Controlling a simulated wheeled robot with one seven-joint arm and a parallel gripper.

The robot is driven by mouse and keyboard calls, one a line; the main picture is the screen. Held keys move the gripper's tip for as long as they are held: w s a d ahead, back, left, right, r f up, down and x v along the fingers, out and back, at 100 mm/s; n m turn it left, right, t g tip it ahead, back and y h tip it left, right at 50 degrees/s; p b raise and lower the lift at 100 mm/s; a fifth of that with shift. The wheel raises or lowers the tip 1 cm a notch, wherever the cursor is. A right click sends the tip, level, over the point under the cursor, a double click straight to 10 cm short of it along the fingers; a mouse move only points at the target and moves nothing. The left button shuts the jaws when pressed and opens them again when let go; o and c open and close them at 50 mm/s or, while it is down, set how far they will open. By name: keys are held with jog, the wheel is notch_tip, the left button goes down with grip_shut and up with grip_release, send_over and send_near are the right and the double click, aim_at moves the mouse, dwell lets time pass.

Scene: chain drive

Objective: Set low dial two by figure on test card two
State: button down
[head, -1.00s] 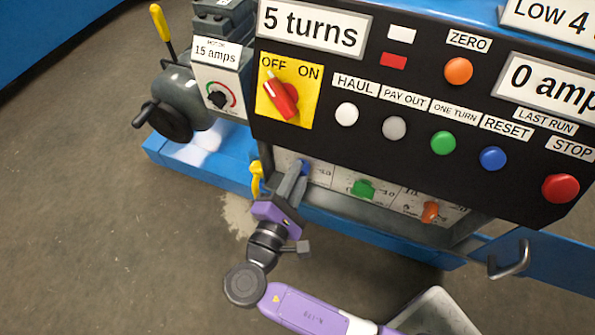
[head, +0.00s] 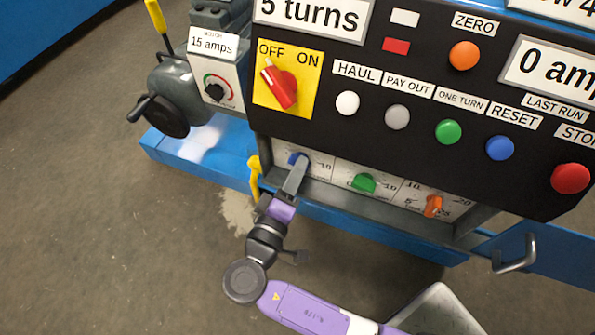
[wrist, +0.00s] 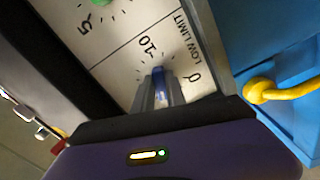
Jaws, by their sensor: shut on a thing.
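The low-limit dial has a blue knob (wrist: 158,84) on a white plate (wrist: 128,62) printed "LOW LIMIT", with "0" and "10" readable in the wrist view. In the head view the blue knob (head: 298,158) is at the left end of a row of dials under the black panel. My gripper (wrist: 160,94) is shut on the blue knob, its fingers on either side. In the head view my gripper (head: 295,175) partly covers that dial. The knob's pointer cannot be read. I cannot make out any test card.
A green knob (head: 364,183) and an orange knob (head: 432,206) sit to the right on the same row. A yellow hooked handle (head: 255,175) is close left of my gripper. Push buttons and a red switch (head: 281,88) are above. Open floor lies to the left.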

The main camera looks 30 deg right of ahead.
jog(key=shift+f+m+b, duration=0.2)
jog(key=shift+m+b, duration=0.9)
jog(key=shift+m, duration=1)
jog(key=c, duration=1.4)
grip_release()
jog(key=shift+r, duration=0.1)
jog(key=shift+o, duration=0.2)
jog(key=p+v, duration=0.2)
jog(key=v, duration=0.6)
